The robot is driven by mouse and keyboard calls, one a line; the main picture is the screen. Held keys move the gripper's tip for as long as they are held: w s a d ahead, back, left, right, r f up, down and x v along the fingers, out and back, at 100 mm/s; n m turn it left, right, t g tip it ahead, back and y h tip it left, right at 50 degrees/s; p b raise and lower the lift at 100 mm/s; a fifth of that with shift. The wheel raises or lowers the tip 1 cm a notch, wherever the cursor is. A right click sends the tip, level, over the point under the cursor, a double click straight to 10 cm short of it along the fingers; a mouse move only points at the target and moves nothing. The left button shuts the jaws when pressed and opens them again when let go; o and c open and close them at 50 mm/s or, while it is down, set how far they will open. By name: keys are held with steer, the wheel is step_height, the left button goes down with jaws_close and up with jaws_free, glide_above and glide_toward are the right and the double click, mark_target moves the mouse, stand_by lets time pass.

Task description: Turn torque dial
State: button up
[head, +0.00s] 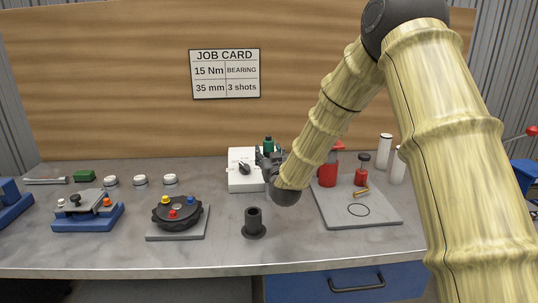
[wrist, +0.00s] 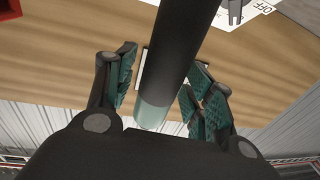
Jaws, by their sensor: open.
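A white box (head: 245,182) stands at the back middle of the bench, with a dark pointer knob (head: 244,168) on its face. I cannot read the knob's setting. In the wrist view a grey knob (wrist: 235,10) shows at the top right beside a white label reading "OFF". My gripper (head: 266,159) is at the right side of the white box, partly hidden. In the wrist view my gripper (wrist: 160,90) has its teal-padded fingers apart. A dark cylinder with a pale green end (wrist: 153,112) lies across the view between them; I cannot tell whether they touch it.
A black round fixture (head: 178,212) with coloured knobs is at front left, and a black socket post (head: 254,222) at front middle. A job card (head: 225,73) reads 15 Nm.

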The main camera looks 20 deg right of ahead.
steer(key=shift+r, duration=0.1)
steer(key=s+a+b, duration=0.2)
steer(key=s, duration=1)
steer(key=shift+f, duration=0.25)
steer(key=shift+o, duration=0.5)
steer(key=shift+w, duration=0.1)
steer(key=shift+o, duration=1.2)
steer(key=w+a+r+m+g+h+p, duration=0.4)
steer(key=w+m+g, duration=0.3)
steer(key=w+m, duration=0.25)
steer(key=m+g+y+b, duration=0.2)
steer(key=b, duration=0.5)
glide_toward(244, 167)
steer(key=shift+p+x, duration=0.3)
steer(key=shift+x, duration=4.65)
steer(key=shift+a, duration=0.1)
steer(key=shift+c, duration=0.4)
